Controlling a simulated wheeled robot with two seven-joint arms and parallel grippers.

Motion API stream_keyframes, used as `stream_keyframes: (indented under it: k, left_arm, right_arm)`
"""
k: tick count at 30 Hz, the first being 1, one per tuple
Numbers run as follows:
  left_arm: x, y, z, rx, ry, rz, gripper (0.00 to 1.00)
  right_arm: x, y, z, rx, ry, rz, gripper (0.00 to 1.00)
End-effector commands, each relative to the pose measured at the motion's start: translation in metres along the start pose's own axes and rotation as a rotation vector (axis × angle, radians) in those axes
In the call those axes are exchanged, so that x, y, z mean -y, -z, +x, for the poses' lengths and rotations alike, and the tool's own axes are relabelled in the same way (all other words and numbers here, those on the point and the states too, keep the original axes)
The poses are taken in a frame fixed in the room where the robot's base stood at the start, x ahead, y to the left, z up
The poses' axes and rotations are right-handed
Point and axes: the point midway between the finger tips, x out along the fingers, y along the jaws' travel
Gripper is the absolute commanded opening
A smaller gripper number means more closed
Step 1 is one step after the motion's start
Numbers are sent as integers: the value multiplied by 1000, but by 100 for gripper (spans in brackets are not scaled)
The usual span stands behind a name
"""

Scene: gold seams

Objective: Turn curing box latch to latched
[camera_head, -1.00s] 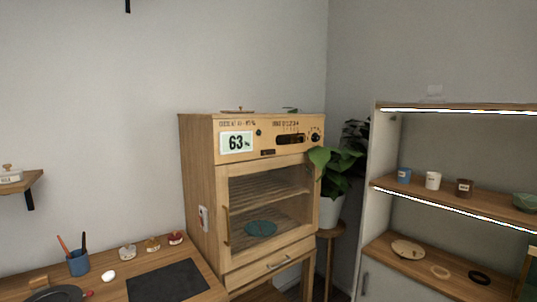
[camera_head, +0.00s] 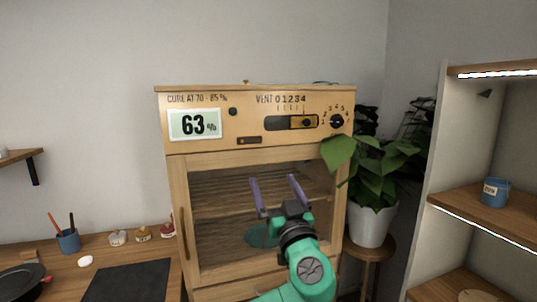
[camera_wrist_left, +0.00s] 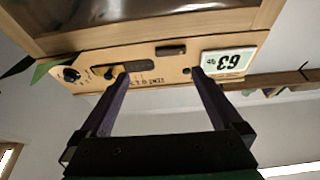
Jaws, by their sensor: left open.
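The wooden curing box (camera_head: 176,120) stands in the middle of the head view, its glass door closed. A small dark brown bar, which looks like the latch (camera_head: 250,140), lies horizontal on the panel just above the door. It also shows in the wrist view (camera_wrist_left: 171,50), which sees the panel upside down. My left gripper (camera_head: 275,180) is open and empty, its two purple fingers pointing up in front of the door glass, below the latch. In the wrist view the gripper (camera_wrist_left: 160,75) has its fingertips spread on either side of the latch, apparently short of the panel.
The panel also carries a 63% display (camera_head: 194,124), a vent slider (camera_head: 305,122) and a round dial (camera_head: 337,121). A potted plant (camera_head: 370,222) stands close on the right, its leaves by the box. A shelf with a blue cup (camera_head: 495,192) is farther right. A dark mat (camera_head: 127,281) lies at left.

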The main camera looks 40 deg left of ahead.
Motion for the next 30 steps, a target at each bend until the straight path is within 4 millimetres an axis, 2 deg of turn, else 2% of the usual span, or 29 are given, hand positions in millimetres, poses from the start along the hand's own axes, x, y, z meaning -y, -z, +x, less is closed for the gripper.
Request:
stream_keyframes:
  k: [1,5,11,15,18,23,30]
  left_arm:
    - [4,7,0,-14,10,-17,100]
    - [5,12,17,-17,15,-17,100]
    - [5,15,70,-15,14,-13,100]
    - [6,15,108,-14,13,-12,100]
    - [6,13,128,-12,12,-14,100]
    - [5,9,144,-11,10,-15,100]
    - [5,6,144,-10,8,-17,100]
  right_arm:
    - [-1,1,-1,-1,-1,0,0]
    - [0,-3,-12,7,1,0,0]
    - [9,-20,-42,39,13,3,0]
    - [9,-14,-61,33,14,3,0]
    - [7,-4,-70,18,11,3,0]
    - [4,4,-76,6,8,1,0]
    - [3,-1,-74,13,7,1,0]
